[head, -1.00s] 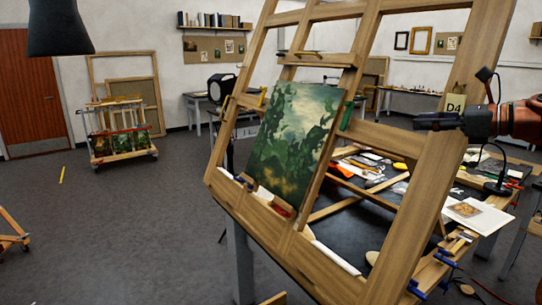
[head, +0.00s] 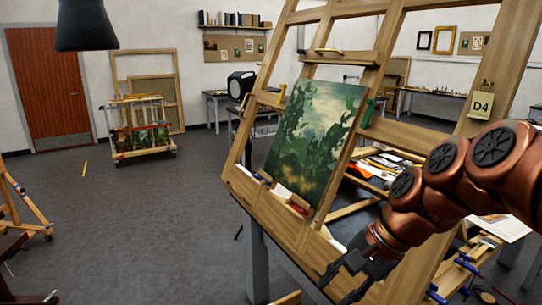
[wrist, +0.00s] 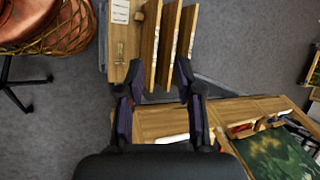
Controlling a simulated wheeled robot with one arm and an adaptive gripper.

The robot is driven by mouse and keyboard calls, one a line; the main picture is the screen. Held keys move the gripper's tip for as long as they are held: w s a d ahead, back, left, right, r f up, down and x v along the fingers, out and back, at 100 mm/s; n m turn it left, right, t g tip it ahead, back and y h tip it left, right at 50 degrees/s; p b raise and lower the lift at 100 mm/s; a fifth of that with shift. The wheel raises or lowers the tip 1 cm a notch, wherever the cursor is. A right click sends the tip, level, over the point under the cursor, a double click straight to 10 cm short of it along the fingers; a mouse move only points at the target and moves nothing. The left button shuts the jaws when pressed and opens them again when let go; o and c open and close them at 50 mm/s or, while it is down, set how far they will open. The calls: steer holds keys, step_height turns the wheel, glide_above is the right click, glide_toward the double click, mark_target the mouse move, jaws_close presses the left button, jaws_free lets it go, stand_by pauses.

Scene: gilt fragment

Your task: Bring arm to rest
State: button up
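My copper-coloured arm reaches in from the right edge of the head view, bent downward. My gripper (head: 350,275) is low in front of the wooden easel frame (head: 240,185). In the wrist view my gripper (wrist: 160,78) has its two dark fingers spread apart with nothing between them. Wooden slats and a ledge (wrist: 148,118) show beyond and beneath the fingertips; I cannot tell whether they touch. The green landscape painting (head: 315,140) leans on the easel, left of my gripper. Part of the painting (wrist: 275,155) also shows at the lower right of the wrist view.
A tag marked D4 (head: 481,105) hangs on the easel's right post. Behind the easel is a cluttered table, partly hidden by my arm. A picture cart (head: 143,140) stands at the back left. The grey floor (head: 120,220) at left is mostly clear.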

steer(key=s+d+f+n+g+h, duration=0.1)
steer(key=s+d+f+n+h, duration=0.2)
steer(key=s+f, duration=0.3)
steer(key=s+d+f+n+g+h, duration=0.1)
steer(key=s+d+f+n+h, duration=0.2)
steer(key=s, duration=1)
step_height(320, 180, down, 4)
steer(key=n, duration=0.3)
steer(key=shift+d+f+g, duration=0.15)
steer(key=shift+d+g, duration=0.2)
steer(key=shift+g, duration=0.05)
